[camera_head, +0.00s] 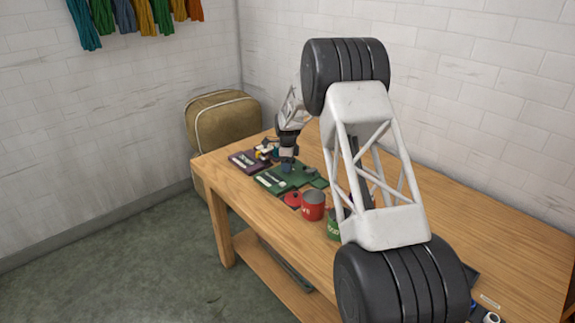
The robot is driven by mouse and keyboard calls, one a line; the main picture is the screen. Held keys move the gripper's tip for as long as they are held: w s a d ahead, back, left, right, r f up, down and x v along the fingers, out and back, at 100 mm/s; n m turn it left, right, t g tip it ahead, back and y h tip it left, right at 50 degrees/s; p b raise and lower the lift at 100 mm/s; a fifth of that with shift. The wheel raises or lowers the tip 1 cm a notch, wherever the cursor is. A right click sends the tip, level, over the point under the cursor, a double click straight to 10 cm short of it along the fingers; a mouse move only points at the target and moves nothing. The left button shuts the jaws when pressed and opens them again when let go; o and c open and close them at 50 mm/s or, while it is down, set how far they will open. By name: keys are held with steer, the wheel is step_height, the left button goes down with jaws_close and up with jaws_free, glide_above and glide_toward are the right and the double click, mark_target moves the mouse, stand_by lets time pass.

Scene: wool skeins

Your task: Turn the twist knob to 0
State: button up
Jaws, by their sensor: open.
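My gripper (288,158) is small and dark in the camera_head view, at the far end of the table. It points down over a green board (270,181) and is open. A small dark shape on the board just under and beside the fingertips may be the twist knob, but the gripper partly hides it. I cannot read any marks or tell which way the knob points. I cannot tell whether the fingers touch it.
A dark purple board (241,159) with small parts lies left of the green one. A red lid (292,199), a red can (313,206) and a green can (333,226) stand nearer. My arm crosses the table's (490,215) middle. A tan bag (222,122) is behind.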

steer(key=shift+f, duration=0.25)
steer(key=c, duration=0.9)
